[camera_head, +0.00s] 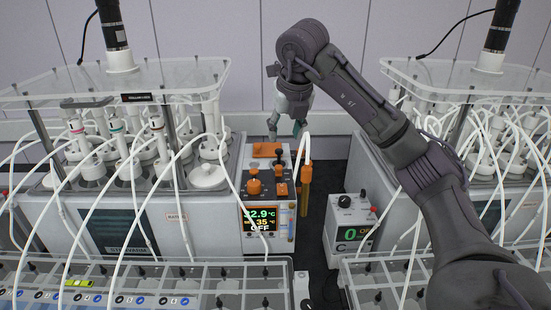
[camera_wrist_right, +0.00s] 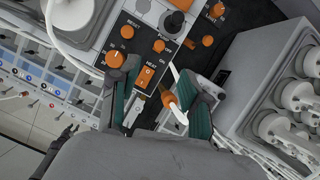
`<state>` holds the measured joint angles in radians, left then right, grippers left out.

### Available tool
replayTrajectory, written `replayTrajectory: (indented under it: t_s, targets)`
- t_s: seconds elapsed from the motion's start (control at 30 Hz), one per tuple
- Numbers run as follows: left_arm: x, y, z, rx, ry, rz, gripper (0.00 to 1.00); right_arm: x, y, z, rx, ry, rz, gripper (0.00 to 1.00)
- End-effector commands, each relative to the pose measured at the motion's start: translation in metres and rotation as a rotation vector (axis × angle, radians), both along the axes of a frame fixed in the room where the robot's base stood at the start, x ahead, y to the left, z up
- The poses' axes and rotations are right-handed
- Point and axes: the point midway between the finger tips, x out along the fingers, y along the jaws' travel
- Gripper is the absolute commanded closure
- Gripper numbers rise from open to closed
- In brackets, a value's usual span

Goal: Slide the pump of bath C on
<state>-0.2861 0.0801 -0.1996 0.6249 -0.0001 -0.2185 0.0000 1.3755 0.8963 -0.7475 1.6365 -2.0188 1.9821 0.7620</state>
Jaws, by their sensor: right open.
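The bath control unit (camera_head: 266,205) stands left of centre in the head view. Its display (camera_head: 265,218) reads 32.9, 35 and OFF. In the right wrist view its dark panel carries a small orange switch (camera_wrist_right: 158,46) beside the words PUMP, ON and OFF, and an orange HEAT switch (camera_wrist_right: 145,77). My right gripper (camera_head: 287,124) is open over the far end of the unit; its two fingers frame the panel in the wrist view (camera_wrist_right: 160,96), apart from the pump switch. A dark jointed part (camera_wrist_right: 64,142) at lower left may be my left gripper; its jaws are unclear.
A small box (camera_head: 350,222) marked C, showing 0, stands right of the unit. An orange-capped probe (camera_head: 306,174) with a white tube rises beside the unit. Bottle baths with many loose tubes flank it. Racks (camera_head: 160,285) line the front.

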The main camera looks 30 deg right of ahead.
Motion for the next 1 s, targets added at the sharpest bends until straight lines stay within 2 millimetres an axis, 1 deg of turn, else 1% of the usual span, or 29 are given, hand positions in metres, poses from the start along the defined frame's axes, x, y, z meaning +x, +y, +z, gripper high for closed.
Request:
replayTrajectory:
  t_s: [0.03,0.1,0.23,0.37,0.5,0.6,0.67,0.8,1.0]
  targets:
    - [-0.012,0.000,0.000,0.002,0.017,0.000,0.60,0.003,0.000,-0.011,0.001,0.006,0.001,0.53]
    - [-0.023,0.001,0.005,0.002,0.034,0.000,0.60,0.008,-0.003,-0.022,0.000,0.006,0.000,0.53]
    - [-0.035,0.002,0.012,0.004,0.051,0.000,0.60,0.018,-0.006,-0.049,0.000,0.007,0.000,0.53]
    - [-0.032,0.002,0.019,0.004,0.046,0.000,0.60,0.028,-0.009,-0.073,0.001,0.005,0.000,0.53]
    - [-0.013,0.000,0.025,0.001,0.019,0.000,0.60,0.036,-0.011,-0.093,0.000,0.003,0.002,0.53]
    - [-0.002,-0.001,0.028,-0.001,0.001,0.000,0.60,0.040,-0.012,-0.102,0.001,0.003,0.002,0.53]
    - [0.000,-0.001,0.029,-0.001,-0.002,0.000,0.60,0.042,-0.012,-0.106,0.001,0.002,0.002,0.53]
    - [-0.005,-0.001,0.029,-0.001,0.005,0.000,0.60,0.043,-0.012,-0.110,0.000,0.000,0.003,0.53]
    - [-0.015,0.000,0.028,0.000,0.020,0.000,0.60,0.043,-0.013,-0.110,0.000,0.000,0.002,0.53]
